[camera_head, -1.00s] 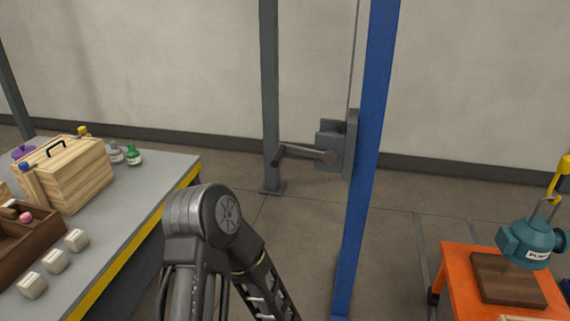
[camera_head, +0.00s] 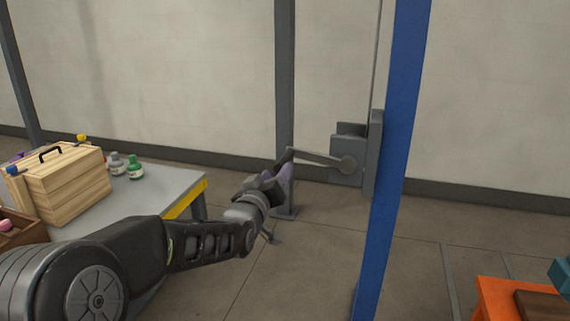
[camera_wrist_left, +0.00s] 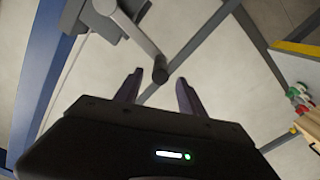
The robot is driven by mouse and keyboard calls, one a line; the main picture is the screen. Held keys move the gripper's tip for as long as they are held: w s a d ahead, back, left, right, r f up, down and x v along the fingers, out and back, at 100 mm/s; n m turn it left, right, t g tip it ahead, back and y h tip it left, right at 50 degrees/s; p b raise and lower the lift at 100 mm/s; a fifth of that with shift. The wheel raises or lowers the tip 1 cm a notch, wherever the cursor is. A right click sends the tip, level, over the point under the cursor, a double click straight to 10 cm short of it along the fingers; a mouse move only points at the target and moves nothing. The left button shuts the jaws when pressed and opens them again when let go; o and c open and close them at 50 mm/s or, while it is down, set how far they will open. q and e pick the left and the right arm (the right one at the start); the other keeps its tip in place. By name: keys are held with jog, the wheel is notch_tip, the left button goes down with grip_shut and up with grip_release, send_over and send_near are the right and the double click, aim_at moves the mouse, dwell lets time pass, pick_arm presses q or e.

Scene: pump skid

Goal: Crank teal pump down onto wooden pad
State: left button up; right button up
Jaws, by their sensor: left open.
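The grey winch (camera_head: 347,172) is on the blue post, and its crank arm (camera_head: 318,158) points left to a dark handle (camera_head: 290,153). My left gripper (camera_head: 285,172) is open just below and in front of this handle. In the left wrist view, the handle (camera_wrist_left: 160,70) shows near the open fingertips (camera_wrist_left: 159,80), roughly in line with the gap. I cannot tell whether they touch. The teal pump (camera_head: 563,273) is cut off at the right edge. The wooden pad (camera_head: 542,306) lies on the orange cart (camera_head: 496,298), partly out of view. My right gripper is not in view.
The blue post (camera_head: 392,180) stands right of my left gripper, and a grey post (camera_head: 285,90) stands behind it. A grey table (camera_head: 165,190) with a wooden box (camera_head: 68,182) and bottles is at the left. Open floor lies between table and blue post.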

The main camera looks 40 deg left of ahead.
aim_at(284, 162)
pick_arm(q)
jog(key=p+x, duration=0.1)
jog(key=x, duration=0.6)
jog(key=shift+w+a, duration=0.1)
jog(key=shift+w, duration=0.25)
jog(key=shift+c, duration=0.5)
grip_shut()
dwell(0.6)
